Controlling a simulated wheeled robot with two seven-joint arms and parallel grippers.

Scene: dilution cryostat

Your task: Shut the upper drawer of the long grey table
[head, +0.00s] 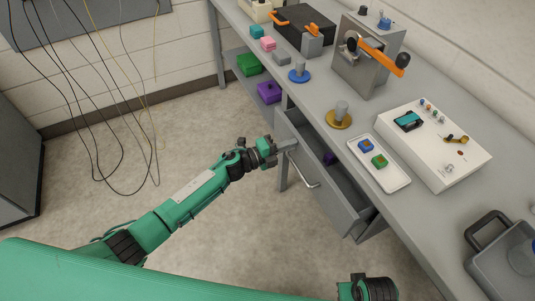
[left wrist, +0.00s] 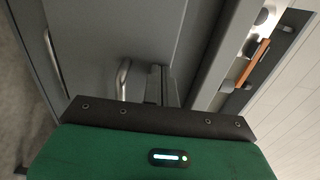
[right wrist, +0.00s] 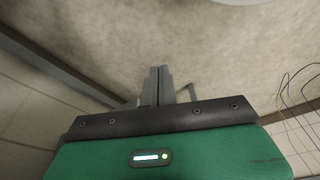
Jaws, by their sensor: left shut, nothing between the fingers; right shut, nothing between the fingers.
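The long grey table (head: 440,220) runs down the right of the head view. Its upper drawer stands open, with its front panel (head: 325,200) pulled out from the table and a bar handle (head: 303,172) on it. A small purple thing (head: 330,158) lies inside. My left gripper (head: 292,145) is shut and empty at the far end of the drawer front, near its top edge; I cannot tell whether it touches. In the left wrist view, its fingers (left wrist: 163,85) are beside the handle (left wrist: 123,78). My right gripper (right wrist: 159,84) is shut and empty over bare floor.
On the tabletop are a white tray (head: 394,183) with two small blocks, a white instrument box (head: 450,160), a grey machine with an orange lever (head: 366,70) and a grey case (head: 505,265). A lower shelf holds green (head: 248,64) and purple (head: 269,92) boxes. Cables hang at left.

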